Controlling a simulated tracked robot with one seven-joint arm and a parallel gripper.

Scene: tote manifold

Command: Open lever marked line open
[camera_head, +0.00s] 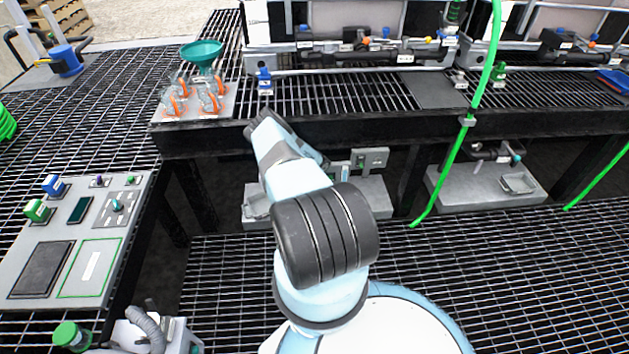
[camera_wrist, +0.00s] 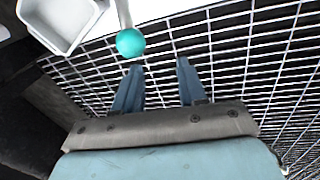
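A round teal knob (camera_wrist: 130,42) sits on the end of a pale lever arm in the wrist view, in front of my gripper and slightly left of centre. My gripper (camera_wrist: 158,68) is open, with its two blue fingers apart and nothing between them. The knob appears just beyond the left fingertip, not between the fingers. I cannot tell whether they touch. No lever marking is readable. In the head view my arm covers the gripper and the knob.
A white tray (camera_wrist: 62,22) lies left of the knob. In the head view, a low grey unit (camera_head: 375,192) stands under the dark grated bench (camera_head: 345,95). A green hose (camera_head: 470,120) hangs to the right. A grey control panel (camera_head: 70,240) is at left.

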